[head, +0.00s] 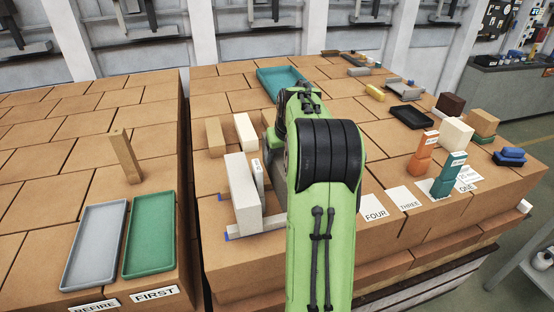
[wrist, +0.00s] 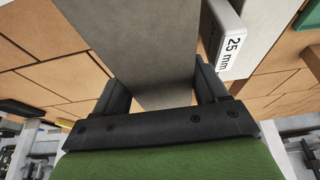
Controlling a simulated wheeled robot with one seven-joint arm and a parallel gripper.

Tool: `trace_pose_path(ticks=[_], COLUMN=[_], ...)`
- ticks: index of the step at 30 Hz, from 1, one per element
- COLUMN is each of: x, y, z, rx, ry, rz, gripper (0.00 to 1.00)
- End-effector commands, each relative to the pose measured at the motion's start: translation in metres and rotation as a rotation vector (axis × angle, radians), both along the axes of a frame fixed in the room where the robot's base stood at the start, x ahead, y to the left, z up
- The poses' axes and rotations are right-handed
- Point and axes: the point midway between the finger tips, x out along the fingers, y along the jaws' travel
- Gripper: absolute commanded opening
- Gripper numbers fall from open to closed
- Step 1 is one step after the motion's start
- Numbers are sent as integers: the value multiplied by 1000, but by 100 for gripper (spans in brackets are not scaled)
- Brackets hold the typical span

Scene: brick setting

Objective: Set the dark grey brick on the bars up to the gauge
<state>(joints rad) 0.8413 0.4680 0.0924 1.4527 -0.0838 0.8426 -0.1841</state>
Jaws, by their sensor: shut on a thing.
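My gripper (wrist: 162,92) is shut on the dark grey brick (wrist: 135,45), with one finger on each side of it in the wrist view. In the head view my arm hides the brick and most of the gripper. The gauge (wrist: 225,40), marked "25 mm", is close to the brick's right side in the wrist view; I cannot tell if they touch. The gauge (head: 258,172) also shows in the head view, beside a tall pale brick (head: 239,195). The bars (head: 262,226) show low at that pale brick's foot, partly hidden by my arm.
A tan brick (head: 215,137) and a cream brick (head: 245,132) stand behind the pale brick. A teal tray (head: 275,87) lies farther back. Grey (head: 95,245) and green (head: 152,235) trays lie at left, across a gap. Orange (head: 420,157) and teal (head: 447,177) stacks stand at right.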

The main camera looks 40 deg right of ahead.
Motion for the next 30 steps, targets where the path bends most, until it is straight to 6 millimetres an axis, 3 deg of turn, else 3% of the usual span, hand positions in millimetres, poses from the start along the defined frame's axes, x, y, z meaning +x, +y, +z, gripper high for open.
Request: trace_pose_path(ticks=[10, 29, 30], x=[1, 2, 1], y=[0, 0, 1], z=[-45, -57, -59], rx=[-5, -7, -2], ry=[-5, -8, -2], rz=[1, 2, 2], gripper=[0, 0, 74])
